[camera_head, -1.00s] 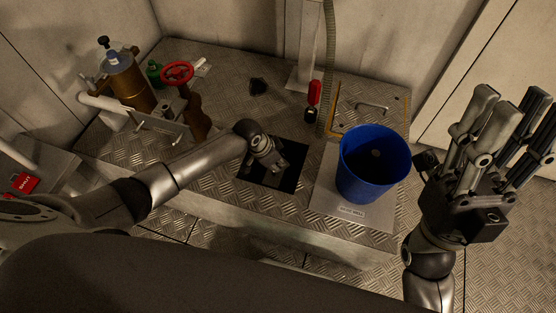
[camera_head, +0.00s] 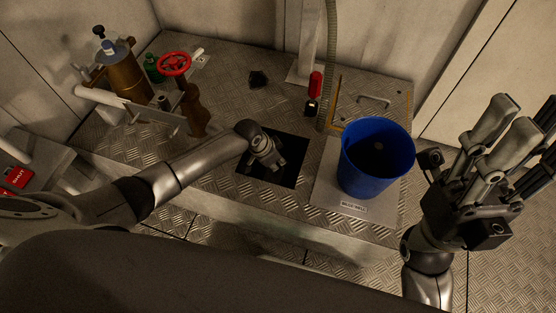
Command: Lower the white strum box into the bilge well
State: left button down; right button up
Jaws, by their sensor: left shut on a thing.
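The bilge well (camera_head: 288,178) is a dark square opening in the checker-plate deck, near the middle of the head view. My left gripper (camera_head: 272,163) points down over the opening, at or just above its rim; its exact depth is hard to tell. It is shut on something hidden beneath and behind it. No white strum box shows anywhere else in view, so the held thing is taken to be it. My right gripper (camera_head: 520,122) is raised at the right, its fingers spread and empty, well away from the well.
A blue bucket (camera_head: 362,175) stands on a labelled light plate (camera_head: 326,187) right of the well. A hose (camera_head: 330,60) runs down the back wall near a red-and-black item (camera_head: 314,92). A red handwheel valve (camera_head: 174,64) and brown cylinder (camera_head: 126,78) stand at the left.

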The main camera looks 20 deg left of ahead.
pick_arm(q)
jog(key=shift+f+b, duration=0.5)
jog(key=shift+f, duration=0.3)
jog(key=c, duration=1.1)
grip_release()
jog(key=shift+c, duration=0.2)
jog(key=shift+v, duration=3.75)
